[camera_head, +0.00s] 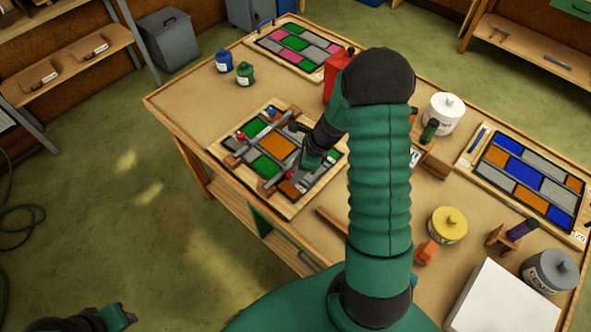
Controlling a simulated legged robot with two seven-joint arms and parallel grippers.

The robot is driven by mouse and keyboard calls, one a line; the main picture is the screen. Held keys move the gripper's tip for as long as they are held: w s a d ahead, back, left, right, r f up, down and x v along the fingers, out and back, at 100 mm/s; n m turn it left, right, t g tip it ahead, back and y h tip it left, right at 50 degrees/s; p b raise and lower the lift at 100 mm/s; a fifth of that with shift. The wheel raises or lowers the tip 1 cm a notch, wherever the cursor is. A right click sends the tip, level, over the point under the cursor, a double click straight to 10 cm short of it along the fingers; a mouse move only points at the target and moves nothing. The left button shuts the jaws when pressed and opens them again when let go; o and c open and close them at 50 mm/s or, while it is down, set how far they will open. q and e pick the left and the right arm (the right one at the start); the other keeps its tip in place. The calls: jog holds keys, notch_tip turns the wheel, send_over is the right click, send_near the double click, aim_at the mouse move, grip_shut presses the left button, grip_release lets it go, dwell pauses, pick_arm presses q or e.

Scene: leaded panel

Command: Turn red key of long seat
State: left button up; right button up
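The leaded panel in its pale wooden frame (289,212) lies at the middle of the bench, with green, grey and orange panes. One small red key (240,135) stands at its left side, on a brown bar. Another small red key (289,173) is near its front right edge. A blue key (273,113) is at its back. I cannot tell which seat is the long one. My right gripper (302,146) is over the panel's right part, partly hidden by my arm; its finger opening is unclear. My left gripper (122,316) is low at the left, away from the bench.
Blue (224,60) and green (245,73) bottles stand behind the panel. A red can (337,72) is close behind my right arm. A white jar (443,112), yellow-lidded pot (447,224) and another panel (525,178) are to the right. The bench's left corner is clear.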

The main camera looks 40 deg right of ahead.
jog(key=shift+a+f, duration=0.15)
jog(key=shift+f, duration=0.05)
jog(key=shift+a, duration=0.35)
jog(key=shift+w+a+r, duration=0.1)
jog(key=shift+a+r, duration=0.15)
jog(key=shift+a, duration=0.6)
jog(key=shift+c, duration=2.5)
jog(key=shift+d+f, duration=0.1)
jog(key=shift+d, duration=0.15)
jog(key=shift+c, duration=1.1)
jog(key=shift+d+f, duration=0.1)
jog(key=shift+d, duration=0.45)
grip_shut()
pick_arm(q)
jog(key=shift+a+f, duration=0.15)
jog(key=shift+a, duration=0.8)
pick_arm(e)
jog(key=shift+a, duration=0.35)
